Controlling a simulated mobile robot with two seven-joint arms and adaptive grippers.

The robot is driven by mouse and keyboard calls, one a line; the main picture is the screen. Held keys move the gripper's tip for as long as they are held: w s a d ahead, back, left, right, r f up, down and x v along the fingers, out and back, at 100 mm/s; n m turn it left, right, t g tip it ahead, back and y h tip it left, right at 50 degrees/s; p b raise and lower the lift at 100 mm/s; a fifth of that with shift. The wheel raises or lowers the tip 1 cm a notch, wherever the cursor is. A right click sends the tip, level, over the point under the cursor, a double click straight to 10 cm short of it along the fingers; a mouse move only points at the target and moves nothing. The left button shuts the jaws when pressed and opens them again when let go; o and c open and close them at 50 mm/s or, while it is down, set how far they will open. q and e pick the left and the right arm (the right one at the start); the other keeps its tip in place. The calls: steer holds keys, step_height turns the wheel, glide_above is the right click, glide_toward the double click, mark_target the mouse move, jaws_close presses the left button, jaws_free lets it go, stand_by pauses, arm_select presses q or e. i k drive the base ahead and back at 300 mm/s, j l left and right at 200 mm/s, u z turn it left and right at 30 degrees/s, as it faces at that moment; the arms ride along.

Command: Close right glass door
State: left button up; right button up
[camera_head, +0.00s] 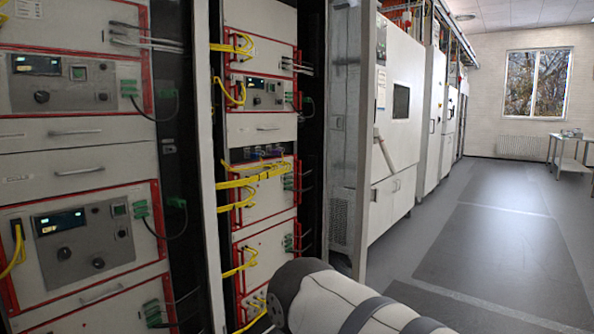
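What looks like the right glass door (342,150) stands open at the right side of the racks, seen at a steep angle as a narrow see-through panel. A pale grey upright edge (364,130) bounds it on the right. A white arm link of mine reaches in from the bottom right, and its rounded end is in front of the lower part of the rack and close to the door's bottom in the picture. I cannot tell whether it touches the door. Neither of my grippers is in view.
Two racks of red-framed battery cycler units (262,110) with yellow and green cables fill the left. White cabinets (398,110) line the wall beyond the door. The grey floor (490,240) at the right is clear up to a far table (570,150) and window (535,83).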

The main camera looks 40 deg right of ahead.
mark_target(366, 194)
steer(key=k+l+z, duration=0.1)
steer(key=l, duration=0.5)
steer(key=k+l+z, duration=0.1)
steer(key=l, duration=0.5)
steer(key=k+l+z, duration=0.1)
steer(key=k+l, duration=0.15)
steer(key=l, duration=0.4)
steer(key=k+l+z, duration=0.1)
steer(key=l, duration=0.55)
steer(key=k+l+z, duration=0.1)
steer(key=l, duration=0.55)
